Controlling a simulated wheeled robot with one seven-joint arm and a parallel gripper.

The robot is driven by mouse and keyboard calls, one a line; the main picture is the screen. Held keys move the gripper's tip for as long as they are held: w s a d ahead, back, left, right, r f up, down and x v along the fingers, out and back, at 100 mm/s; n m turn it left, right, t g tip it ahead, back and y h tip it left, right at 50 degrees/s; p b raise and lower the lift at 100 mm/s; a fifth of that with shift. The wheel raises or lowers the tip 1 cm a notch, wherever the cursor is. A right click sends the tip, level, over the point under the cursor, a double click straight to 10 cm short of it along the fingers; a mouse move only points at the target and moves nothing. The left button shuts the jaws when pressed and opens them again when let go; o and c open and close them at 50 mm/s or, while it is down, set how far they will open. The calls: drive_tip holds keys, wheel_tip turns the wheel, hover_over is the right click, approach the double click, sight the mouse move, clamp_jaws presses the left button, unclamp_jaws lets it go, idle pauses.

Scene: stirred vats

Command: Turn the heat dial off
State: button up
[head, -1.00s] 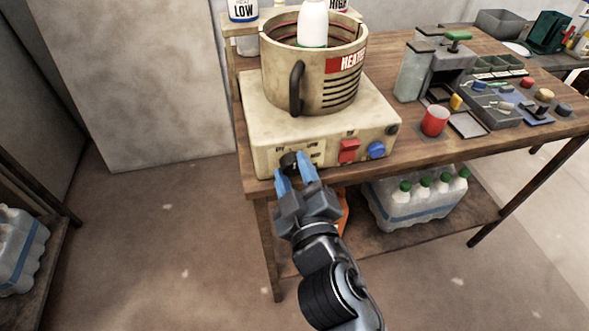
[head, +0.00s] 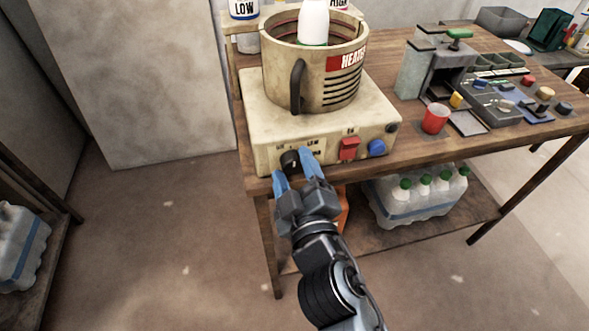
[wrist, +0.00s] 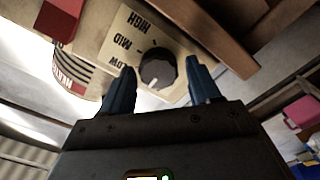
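The heat dial (head: 290,161) is a round black knob on the front of the cream heater base (head: 325,125). In the wrist view the dial (wrist: 158,68) shows beside a panel with LOW, MID and HIGH printed upside down. Its white mark points toward the bottom of that picture, away from MID and HIGH; I cannot tell the exact setting. My gripper (head: 297,168) is open in front of the dial. In the wrist view my gripper (wrist: 162,85) has one blue finger on each side of the dial, with visible gaps. No finger clearly touches it.
A red switch (head: 349,148) and a blue knob (head: 376,147) sit to the right on the same face. The heater pot (head: 315,75) with a white bottle (head: 314,25) stands on top. The wooden table edge (head: 420,149) runs below.

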drive_tip(key=shift+o, duration=0.5)
drive_tip(key=shift+s, duration=0.1)
drive_tip(key=shift+s+d, duration=0.1)
drive_tip(key=shift+s, duration=0.25)
drive_tip(key=b+v, duration=0.1)
drive_tip(key=v, duration=0.6)
drive_tip(key=shift+b, duration=0.3)
